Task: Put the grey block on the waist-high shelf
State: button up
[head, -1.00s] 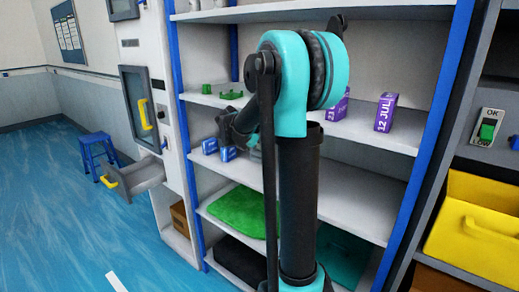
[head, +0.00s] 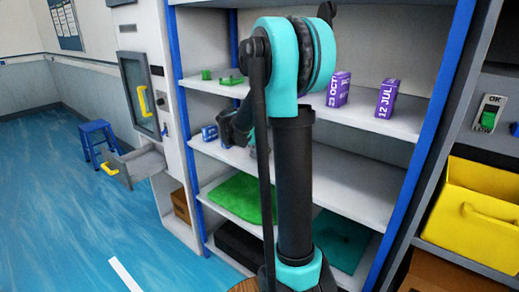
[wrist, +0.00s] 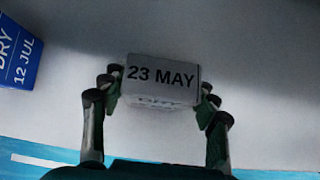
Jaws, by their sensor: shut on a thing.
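The grey block (wrist: 162,78), labelled "23 MAY", sits between the fingertips of my gripper (wrist: 160,98) in the wrist view. The fingers are shut on its two sides. White shelf surface shows around the block; I cannot tell whether the block touches it. In the head view, my arm stands before the white shelving and its dark wrist reaches in at the middle shelf (head: 325,185). The fingers and the grey block are mostly hidden behind the arm there.
A blue box (wrist: 17,55) marked "12 JUL" lies left of the block; blue boxes (head: 209,132) show on the middle shelf. Purple boxes (head: 386,98) and green items (head: 230,78) are on the shelf above. A green cloth (head: 238,197) lies below. A yellow bin (head: 478,215) stands right.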

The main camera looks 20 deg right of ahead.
jog(key=shift+f, duration=0.1)
jog(key=o, duration=1.9)
jog(key=v, duration=0.6)
jog(key=shift+s+a, duration=0.15)
jog(key=shift+a, duration=0.05)
jog(key=shift+s+r, duration=0.1)
jog(key=shift+r, duration=0.3)
jog(key=shift+s+d+r, duration=0.1)
jog(key=shift+s+d, duration=0.05)
jog(key=shift+d, duration=0.1)
